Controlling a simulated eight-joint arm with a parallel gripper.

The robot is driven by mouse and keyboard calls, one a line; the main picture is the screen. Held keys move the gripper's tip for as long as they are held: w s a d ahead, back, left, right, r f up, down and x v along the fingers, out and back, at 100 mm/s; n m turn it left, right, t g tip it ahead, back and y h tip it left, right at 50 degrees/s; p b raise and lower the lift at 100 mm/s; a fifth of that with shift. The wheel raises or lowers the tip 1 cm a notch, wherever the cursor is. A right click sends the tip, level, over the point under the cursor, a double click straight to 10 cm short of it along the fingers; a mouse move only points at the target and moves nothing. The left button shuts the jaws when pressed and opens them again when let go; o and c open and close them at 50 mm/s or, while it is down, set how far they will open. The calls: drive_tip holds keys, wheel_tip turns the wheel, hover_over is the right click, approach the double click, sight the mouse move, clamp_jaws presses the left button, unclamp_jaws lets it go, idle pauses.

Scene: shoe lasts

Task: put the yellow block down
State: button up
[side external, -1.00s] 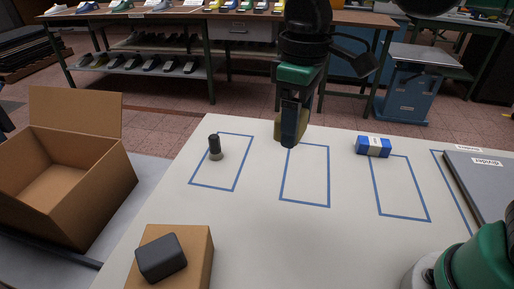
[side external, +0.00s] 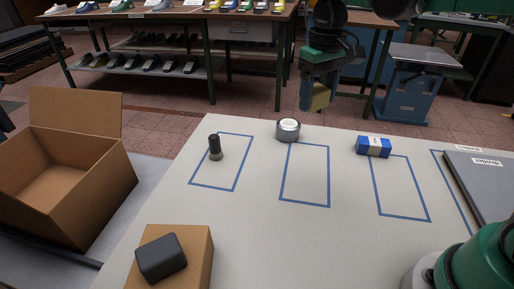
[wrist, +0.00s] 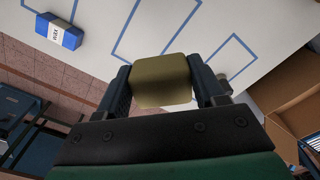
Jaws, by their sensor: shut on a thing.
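The yellow block (wrist: 162,80) is a dull olive-yellow piece with rounded edges. In the wrist view it sits between both fingers of my gripper (wrist: 160,84), which is shut on it. In the side view my gripper (side external: 320,98) holds the yellow block (side external: 321,97) in the air above the far edge of the white table (side external: 262,215). Part of the block is hidden by a finger there. Its height above the table is hard to tell.
Blue outlined rectangles mark the table. A silver round tin (side external: 288,131), a dark cylinder (side external: 214,147) and a blue-and-white block (side external: 374,146) stand near their far ends. A dark block (side external: 161,257) lies on a cardboard box (side external: 201,252). An open carton (side external: 78,190) stands left; a grey panel (side external: 487,180) lies right.

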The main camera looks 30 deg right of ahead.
sight(284, 227)
drive_tip(key=s+a+r+n, duration=0.2)
drive_tip(key=s+a+n, duration=0.5)
drive_tip(key=a, duration=0.4)
drive_tip(key=shift+s+a+r, duration=0.15)
drive_tip(key=shift+s+a, duration=0.2)
wheel_tip(284, 227, down, 20)
drive_tip(key=shift+r, duration=0.2)
drive_tip(key=shift+f, duration=0.1)
drive_tip(key=o, duration=1.3)
drive_tip(key=shift+f, duration=0.1)
drive_tip(key=shift+c, duration=0.2)
